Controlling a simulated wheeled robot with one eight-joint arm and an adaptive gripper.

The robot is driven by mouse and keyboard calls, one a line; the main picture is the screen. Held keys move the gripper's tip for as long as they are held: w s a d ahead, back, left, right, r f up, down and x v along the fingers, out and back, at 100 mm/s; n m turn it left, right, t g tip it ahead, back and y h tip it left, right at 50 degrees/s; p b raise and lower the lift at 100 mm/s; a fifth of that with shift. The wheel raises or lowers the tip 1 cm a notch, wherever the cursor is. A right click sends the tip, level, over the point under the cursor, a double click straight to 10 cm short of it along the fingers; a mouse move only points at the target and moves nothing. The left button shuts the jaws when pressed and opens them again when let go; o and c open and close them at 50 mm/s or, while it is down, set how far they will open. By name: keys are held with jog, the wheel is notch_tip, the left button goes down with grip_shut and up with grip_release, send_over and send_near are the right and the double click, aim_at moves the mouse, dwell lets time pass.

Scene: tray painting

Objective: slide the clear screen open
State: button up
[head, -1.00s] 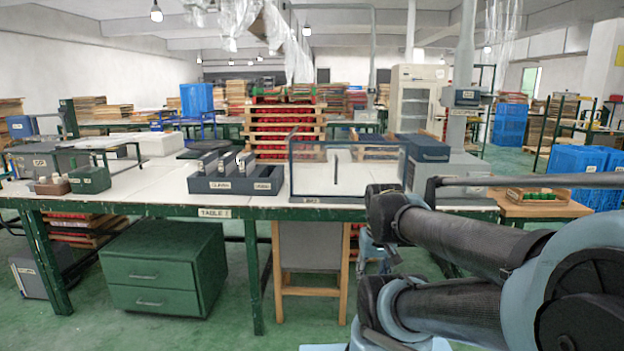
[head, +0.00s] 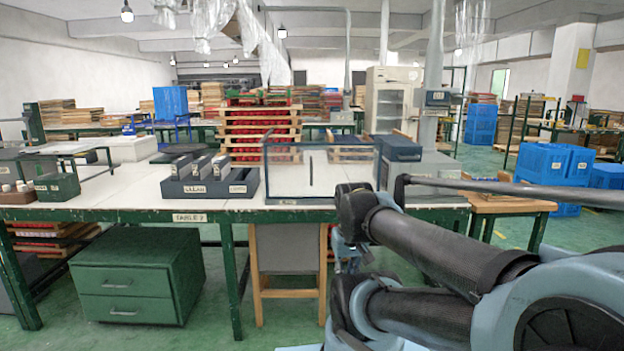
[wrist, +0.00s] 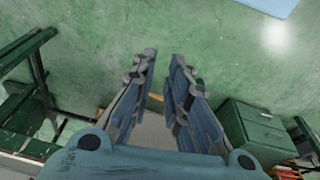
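The clear screen (head: 348,178) is a see-through panel in a dark frame, standing upright on the far-side worktable (head: 120,212). A dark vertical bar (head: 311,171), perhaps its handle, shows near its middle. The screen looks closed across its front, but I cannot tell for sure. My gripper (wrist: 164,62) is open and empty in the wrist view, its two fingers apart over the green floor. It is away from the screen, which does not show in the wrist view. In the head view my arm reaches in from the right, below and right of the screen.
A dark organiser (head: 208,186) with several slots stands left of the screen. A blue-grey box (head: 397,148) is behind it at right. A green drawer cabinet (head: 140,278) and a wooden-legged stool (head: 288,262) stand under the table. A wooden side table (head: 500,205) is at right.

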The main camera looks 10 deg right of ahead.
jog(key=w+d+r+n+h, duration=0.1)
jog(key=w, duration=0.2)
jog(key=w+d+r+h, duration=0.1)
jog(key=w+r, duration=0.1)
jog(key=w, duration=0.2)
jog(key=w+d+r+n+h, duration=0.1)
jog(key=w+d+r+h, duration=0.1)
jog(key=w, duration=0.2)
jog(key=shift+w+r+n+t, duration=0.2)
jog(key=shift+n+t, duration=0.1)
jog(key=shift+t, duration=0.1)
grip_shut()
jog(key=w+a+r+n+t+h, duration=0.1)
jog(key=w+r+h, duration=0.1)
jog(key=w, duration=0.4)
jog(key=w+a+r+n+t+h, duration=0.1)
jog(key=w+r+t+h, duration=0.15)
jog(key=w, duration=0.35)
jog(key=n+t+h, duration=0.3)
jog(key=n+t, duration=0.2)
jog(key=t, duration=0.2)
send_near(300, 176)
jog(key=d, duration=0.2)
jog(key=w+d+r, duration=0.1)
jog(key=d, duration=0.3)
jog(key=shift+w+d+r, duration=0.1)
jog(key=shift+w+r, duration=0.15)
jog(key=shift+w, duration=0.1)
